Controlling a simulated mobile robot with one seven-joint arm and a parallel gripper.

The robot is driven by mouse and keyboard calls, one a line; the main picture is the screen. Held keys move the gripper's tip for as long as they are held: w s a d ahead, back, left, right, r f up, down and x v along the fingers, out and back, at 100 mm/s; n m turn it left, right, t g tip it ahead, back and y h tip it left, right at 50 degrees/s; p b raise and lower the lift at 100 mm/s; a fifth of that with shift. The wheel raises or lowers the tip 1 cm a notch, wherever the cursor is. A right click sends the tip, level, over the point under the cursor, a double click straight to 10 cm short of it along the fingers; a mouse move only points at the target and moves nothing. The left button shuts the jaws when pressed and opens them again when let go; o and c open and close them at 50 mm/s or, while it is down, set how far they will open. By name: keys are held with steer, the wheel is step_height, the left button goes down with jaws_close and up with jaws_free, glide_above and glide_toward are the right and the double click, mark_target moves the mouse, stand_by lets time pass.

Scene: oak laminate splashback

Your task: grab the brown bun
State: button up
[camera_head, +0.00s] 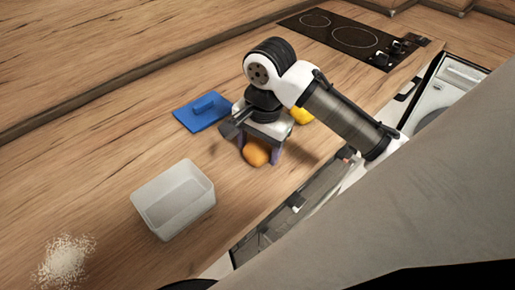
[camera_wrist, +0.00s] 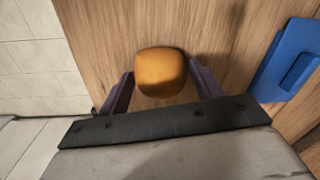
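The brown bun (camera_head: 256,152) is a rounded orange-brown lump on the wooden counter, near its front edge. In the wrist view the bun (camera_wrist: 160,71) lies just ahead of and between the two purple fingers. My gripper (camera_head: 262,155) is above the counter at the bun, with its fingers apart on either side. In the wrist view my gripper (camera_wrist: 161,82) is open, with a gap showing between each finger and the bun. The top of the bun is partly hidden by the gripper in the head view.
A yellow object (camera_head: 301,115) is partly hidden behind my arm. A white bin (camera_head: 174,199) stands left, a white granular pile (camera_head: 66,261) farther left, a black cooktop (camera_head: 350,36) at back.

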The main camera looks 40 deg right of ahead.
steer(key=c, duration=0.7)
